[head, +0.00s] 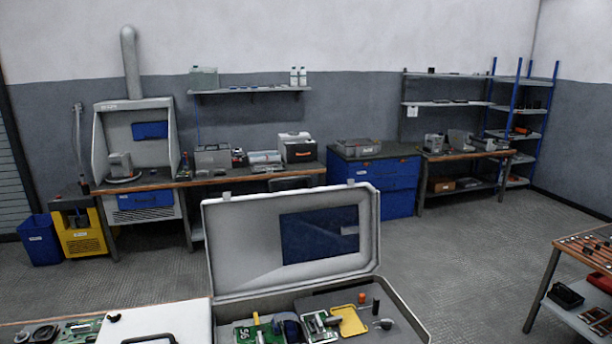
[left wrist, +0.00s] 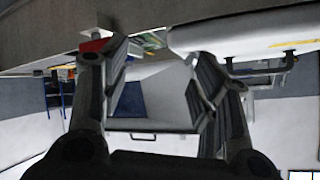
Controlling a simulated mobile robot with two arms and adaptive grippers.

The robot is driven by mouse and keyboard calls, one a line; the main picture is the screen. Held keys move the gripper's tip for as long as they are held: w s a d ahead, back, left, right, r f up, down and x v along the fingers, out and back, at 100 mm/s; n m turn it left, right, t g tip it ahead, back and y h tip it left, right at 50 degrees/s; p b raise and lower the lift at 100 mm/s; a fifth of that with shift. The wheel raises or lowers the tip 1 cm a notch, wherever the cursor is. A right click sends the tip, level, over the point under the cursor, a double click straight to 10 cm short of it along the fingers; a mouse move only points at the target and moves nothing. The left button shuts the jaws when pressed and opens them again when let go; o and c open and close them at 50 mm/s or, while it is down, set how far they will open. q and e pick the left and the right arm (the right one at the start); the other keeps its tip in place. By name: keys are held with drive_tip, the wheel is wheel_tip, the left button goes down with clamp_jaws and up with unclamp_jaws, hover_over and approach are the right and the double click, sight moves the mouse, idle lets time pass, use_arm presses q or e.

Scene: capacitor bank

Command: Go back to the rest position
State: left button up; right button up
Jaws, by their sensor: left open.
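My left gripper (left wrist: 155,62) shows in the left wrist view with its two dark fingers apart. No object is clearly held between them. A pale panel with a dark blue patch (left wrist: 128,98) shows behind the gap, and I cannot tell how far off it is. Neither gripper shows in the head view, and my right gripper is in no view. An open grey case (head: 235,240) stands at the bottom centre of the head view with its lid upright. Green circuit boards (head: 252,334) and a yellow tray (head: 349,321) lie in it.
A white box (head: 155,325) with a dark handle stands left of the case. A wood-edged table (head: 570,268) stands at the right. A long bench, blue cabinet (head: 375,185) and blue shelf rack (head: 518,130) line the back wall. The grey floor (head: 455,230) between is clear.

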use_arm(q)
drive_tip(key=s+a+f+n+g, duration=0.1)
drive_tip(key=s+f+g, duration=0.35)
drive_tip(key=s, duration=0.45)
drive_tip(key=s+a+f+n+g, duration=0.1)
drive_tip(key=s+a+f+g, duration=0.15)
drive_tip(key=s+f, duration=0.45)
drive_tip(key=s+f+g+b, duration=0.25)
drive_tip(key=f+b, duration=0.35)
drive_tip(key=f, duration=2.4)
drive_tip(key=s+a+f+b, duration=0.2)
drive_tip(key=s+f+b, duration=0.2)
drive_tip(key=s+f, duration=1.3)
wheel_tip(320, 180, down, 3)
drive_tip(key=shift+s+f+m+g, duration=0.2)
drive_tip(key=shift+s+m+g, duration=0.1)
drive_tip(key=shift+g, duration=0.05)
